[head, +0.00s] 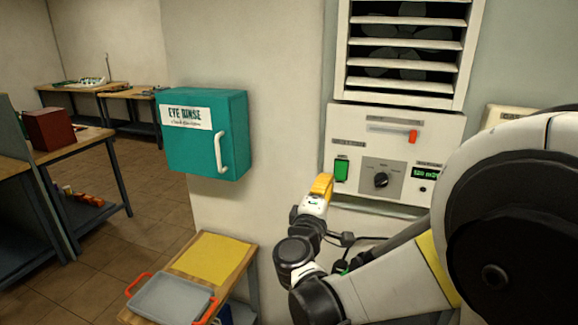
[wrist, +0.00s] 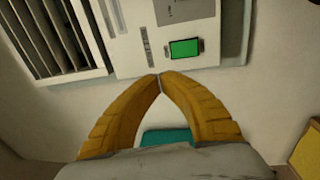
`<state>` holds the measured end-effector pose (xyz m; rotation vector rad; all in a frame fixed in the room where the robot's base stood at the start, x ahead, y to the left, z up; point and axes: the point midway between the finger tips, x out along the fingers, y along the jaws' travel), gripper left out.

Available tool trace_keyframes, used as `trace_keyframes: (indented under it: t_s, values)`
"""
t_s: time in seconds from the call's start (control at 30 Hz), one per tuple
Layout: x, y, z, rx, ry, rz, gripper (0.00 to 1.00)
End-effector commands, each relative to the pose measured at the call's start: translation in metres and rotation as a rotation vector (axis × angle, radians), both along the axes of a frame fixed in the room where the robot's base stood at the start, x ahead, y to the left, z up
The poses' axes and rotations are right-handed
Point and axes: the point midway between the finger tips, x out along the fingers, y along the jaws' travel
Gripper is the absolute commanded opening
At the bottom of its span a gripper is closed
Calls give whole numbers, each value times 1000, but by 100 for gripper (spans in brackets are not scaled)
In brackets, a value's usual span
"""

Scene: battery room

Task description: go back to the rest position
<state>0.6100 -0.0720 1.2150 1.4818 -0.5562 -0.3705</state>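My gripper (head: 322,187) has yellow fingers and is raised in front of the wall, just below and left of the green button on the control panel (head: 395,150) in the head view. In the wrist view the two fingertips of my gripper (wrist: 160,76) meet, with nothing visible between them. The green button (wrist: 185,49) appears just beyond the tips in the wrist view, and a gap seems to lie between them. The panel also carries a dark knob (head: 381,180), a slider with an orange handle (head: 412,136) and a small lit display (head: 425,172).
A teal eye rinse cabinet (head: 235,130) with a white handle hangs left of my gripper. Below stands a small table with a yellow mat (head: 213,256) and a grey tray (head: 170,300) with orange handles. A louvred vent (head: 405,45) is above the panel. Workbenches stand at the left.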

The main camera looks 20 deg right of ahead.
Motion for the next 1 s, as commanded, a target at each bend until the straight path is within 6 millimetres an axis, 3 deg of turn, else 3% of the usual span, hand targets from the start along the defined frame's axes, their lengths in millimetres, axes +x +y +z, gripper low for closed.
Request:
trace_keyframes:
  t_s: [0.13, 0.23, 0.37, 0.47, 0.57, 0.7, 0.83, 1.0]
  values:
    - [-7, -7, -1, 53, 11, -12, 0]
    - [-25, -24, -9, 195, 42, -45, 0]
    - [-70, -41, -35, 498, 107, -108, 0]
    - [-112, -38, -61, 760, 164, -152, 0]
    - [-155, -20, -85, 1017, 221, -185, 0]
    - [-206, 20, -109, 1331, 288, -211, 0]
    - [-235, 52, -118, 1528, 328, -214, 0]
    - [-249, 71, -120, 1635, 351, -212, 0]
